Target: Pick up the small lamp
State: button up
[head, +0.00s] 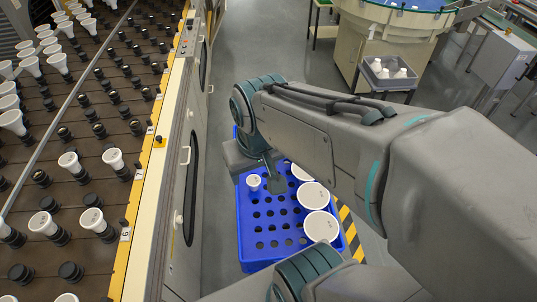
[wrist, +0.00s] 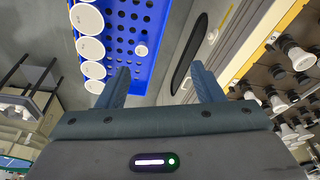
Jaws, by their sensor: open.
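The small lamp (head: 253,182) is white with a round face and stands upright in the blue crate (head: 245,228), near its far left corner. It also shows in the wrist view (wrist: 141,50), ahead of and between my fingers. My gripper (wrist: 160,76) is open, with nothing between its two fingers. In the head view my gripper is partly hidden by my arm; one finger shows just right of the small lamp. I cannot tell the exact gap between finger and lamp.
Several large white lamps (head: 313,196) fill the crate's right column; the other holes look empty. A rack (head: 92,100) with sockets and lamps stands on the left, close beside the crate. A grey bin (head: 388,75) with white items is at the back.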

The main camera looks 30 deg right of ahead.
aim_at(92, 219)
jog(key=u, duration=1.3)
jog(key=k, duration=0.5)
jog(key=i, duration=0.5)
jog(key=u, duration=0.05)
